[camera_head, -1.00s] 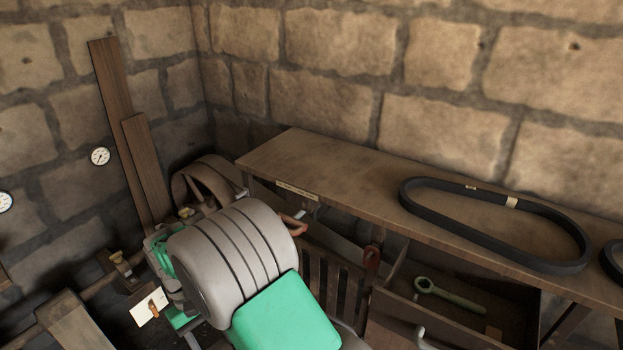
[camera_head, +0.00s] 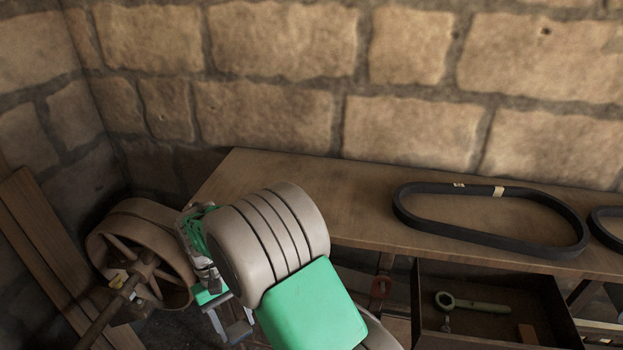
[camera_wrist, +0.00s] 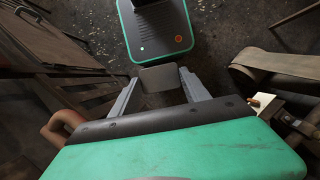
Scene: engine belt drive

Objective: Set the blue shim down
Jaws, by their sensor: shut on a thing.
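My gripper (camera_head: 232,322) points down beyond my green and grey arm in the head view, left of the bench and near the wheel. In the wrist view my gripper (camera_wrist: 157,80) has its two grey fingers closed on a small flat plate, the shim (camera_wrist: 160,78). The shim looks dull grey in this light, with little blue showing. It is held above the dark floor, in front of my own base. In the head view I cannot make the shim out clearly from the fingers.
A wooden bench (camera_head: 370,205) stands along the stone wall, with a black belt (camera_head: 410,222) on it. An open drawer (camera_head: 540,322) below holds a green spanner (camera_head: 480,305). A spoked wheel (camera_head: 98,245) on a shaft stands at left, near leaning boards (camera_head: 45,235).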

